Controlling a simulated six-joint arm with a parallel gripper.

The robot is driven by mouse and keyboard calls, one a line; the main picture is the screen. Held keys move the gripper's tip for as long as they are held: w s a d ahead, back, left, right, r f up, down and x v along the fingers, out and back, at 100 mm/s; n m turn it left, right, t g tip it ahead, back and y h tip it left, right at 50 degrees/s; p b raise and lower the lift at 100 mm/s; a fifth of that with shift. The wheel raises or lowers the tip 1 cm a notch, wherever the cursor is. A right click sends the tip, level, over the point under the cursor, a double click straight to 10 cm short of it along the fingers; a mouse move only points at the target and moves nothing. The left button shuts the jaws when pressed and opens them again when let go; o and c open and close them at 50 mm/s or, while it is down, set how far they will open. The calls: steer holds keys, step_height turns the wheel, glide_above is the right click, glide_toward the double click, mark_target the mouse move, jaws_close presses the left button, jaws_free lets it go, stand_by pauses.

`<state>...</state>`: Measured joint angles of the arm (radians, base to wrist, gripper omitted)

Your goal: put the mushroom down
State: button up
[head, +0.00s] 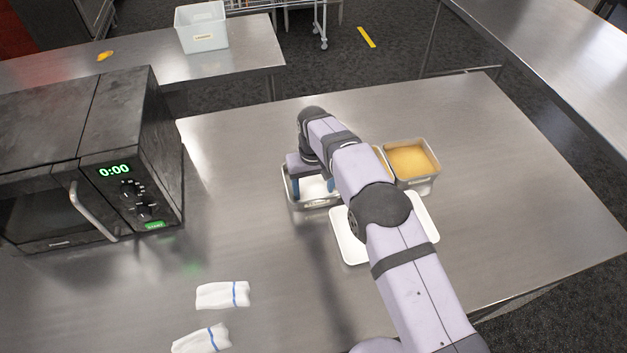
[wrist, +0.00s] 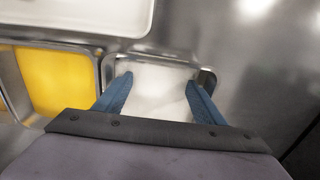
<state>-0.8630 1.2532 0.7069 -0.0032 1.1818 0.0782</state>
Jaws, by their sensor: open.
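I cannot make out a mushroom in either view. My gripper (head: 312,189) is open, its blue fingers pointing down over a metal container (head: 293,201) with a white bottom or white contents. The wrist view shows the open fingers (wrist: 157,88) spread apart, with only the pale, blurred inside of the container (wrist: 155,76) between them. The fingertips are at or within its rim; the exact depth is unclear. My gripper body hides the near part of the container.
A metal container of yellow-orange contents (head: 412,160) stands to the right; another is mostly hidden behind my arm. A white tray (head: 350,251) lies in front. A black microwave (head: 120,150) stands left, and two folded white cloths (head: 222,295) lie near the front. The steel table between is clear.

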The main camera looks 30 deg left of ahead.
mark_target(314, 192)
steer(key=shift+r+b, duration=0.45)
steer(key=shift+r, duration=0.2)
step_height(314, 192, up, 11)
steer(key=b, duration=0.2)
